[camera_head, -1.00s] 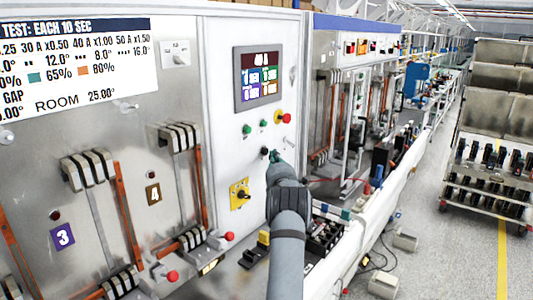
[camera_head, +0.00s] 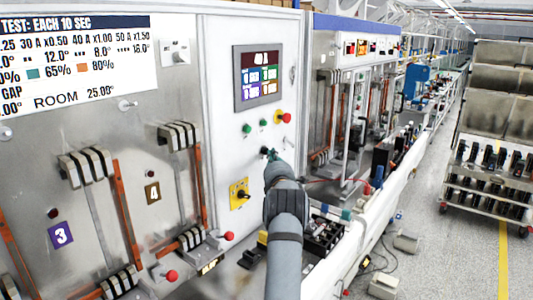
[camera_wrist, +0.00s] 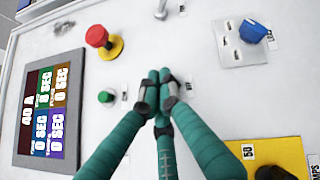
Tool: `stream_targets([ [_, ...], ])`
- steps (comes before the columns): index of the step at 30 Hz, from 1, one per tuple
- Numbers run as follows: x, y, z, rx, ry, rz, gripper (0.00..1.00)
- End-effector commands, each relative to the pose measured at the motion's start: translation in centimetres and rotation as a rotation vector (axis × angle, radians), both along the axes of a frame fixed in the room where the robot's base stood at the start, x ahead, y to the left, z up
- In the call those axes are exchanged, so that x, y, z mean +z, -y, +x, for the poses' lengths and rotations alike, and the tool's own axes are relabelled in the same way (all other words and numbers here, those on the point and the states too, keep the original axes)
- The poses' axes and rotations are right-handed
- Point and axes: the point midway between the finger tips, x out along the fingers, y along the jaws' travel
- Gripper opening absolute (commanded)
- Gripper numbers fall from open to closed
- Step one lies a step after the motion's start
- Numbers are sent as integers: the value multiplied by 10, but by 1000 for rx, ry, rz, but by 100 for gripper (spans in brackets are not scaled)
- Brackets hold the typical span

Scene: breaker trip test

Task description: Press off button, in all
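My gripper (camera_head: 271,155) has teal fingers and reaches the white control panel (camera_head: 228,155) below the screen. In the wrist view its fingertips (camera_wrist: 161,92) are together, with nothing visible held. A small dark control (camera_head: 264,150) shows right at the fingertips in the head view; the fingers hide it in the wrist view, and contact cannot be told. A green button (camera_wrist: 106,96) stands apart from the fingertips. A red mushroom button (camera_wrist: 97,36) on a yellow base also shows in the head view (camera_head: 286,118). No off label is readable.
The screen (camera_head: 258,77) is above the buttons. A yellow switch plate (camera_head: 239,194) is below left of the gripper. A blue knob (camera_wrist: 252,32) sits on a metal plate in the wrist view. Breaker stations 3 and 4 (camera_head: 153,193) are at left; a rack (camera_head: 495,140) stands right.

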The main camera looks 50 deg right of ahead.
Motion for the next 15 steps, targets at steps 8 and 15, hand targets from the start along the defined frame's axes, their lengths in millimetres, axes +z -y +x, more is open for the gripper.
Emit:
stream_targets([
  [8,-1,0,3,0,0,0,0],
  [15,-1,0,6,0,0,0,0],
])
